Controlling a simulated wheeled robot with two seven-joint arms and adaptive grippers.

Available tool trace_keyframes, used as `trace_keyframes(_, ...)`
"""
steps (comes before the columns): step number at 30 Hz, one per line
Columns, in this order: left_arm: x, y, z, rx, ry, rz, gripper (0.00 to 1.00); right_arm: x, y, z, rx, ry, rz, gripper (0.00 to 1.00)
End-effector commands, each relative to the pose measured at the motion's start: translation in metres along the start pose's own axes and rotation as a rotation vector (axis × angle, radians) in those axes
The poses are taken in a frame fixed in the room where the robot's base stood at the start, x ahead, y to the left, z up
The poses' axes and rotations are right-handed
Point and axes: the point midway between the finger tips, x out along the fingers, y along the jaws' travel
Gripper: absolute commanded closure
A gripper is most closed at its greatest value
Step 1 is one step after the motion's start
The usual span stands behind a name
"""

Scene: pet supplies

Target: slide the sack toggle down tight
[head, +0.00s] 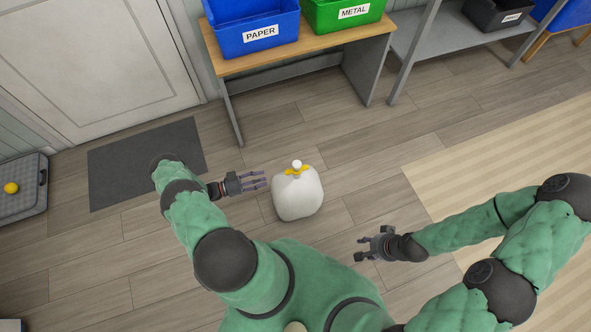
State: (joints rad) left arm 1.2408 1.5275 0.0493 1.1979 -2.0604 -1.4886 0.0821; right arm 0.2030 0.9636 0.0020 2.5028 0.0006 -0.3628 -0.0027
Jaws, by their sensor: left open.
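A white sack (297,196) stands upright on the wooden floor in front of me. At its narrow top is a yellow toggle (297,171) with a small white tip above it. My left gripper (262,181) is open and empty to the left of the sack, with its fingers pointing toward it and a small gap between. My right gripper (361,249) is to the lower right of the sack, apart from it, and looks open and empty. How tightly the toggle sits on the sack's neck is too small to tell.
A wooden bench (330,47) behind the sack holds a blue PAPER bin (235,42) and a green METAL bin (325,16). A dark mat (120,175) lies by the door. A grey tray (30,205) with a yellow ball (11,188) is far left. Floor around the sack is clear.

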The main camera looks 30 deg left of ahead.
Motion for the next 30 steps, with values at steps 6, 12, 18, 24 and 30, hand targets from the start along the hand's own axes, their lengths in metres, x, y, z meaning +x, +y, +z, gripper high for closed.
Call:
trace_keyframes(6,0.023,0.000,0.000,-0.001,0.001,0.003,0.59,0.003,0.001,0.001,-0.001,-0.002,0.000,0.60)
trace_keyframes(12,0.060,0.001,0.001,-0.001,0.001,0.003,0.59,0.007,0.002,0.001,-0.001,-0.002,0.000,0.60)
trace_keyframes(18,0.090,0.000,0.001,0.000,0.000,0.002,0.59,0.011,0.004,0.000,0.000,-0.002,0.000,0.60)
trace_keyframes(24,0.105,0.000,0.000,0.000,0.000,0.000,0.59,0.013,0.004,0.000,0.000,-0.001,0.000,0.60)
trace_keyframes(30,0.107,0.000,0.000,0.000,0.000,-0.001,0.59,0.013,0.004,0.000,0.000,-0.001,0.000,0.60)
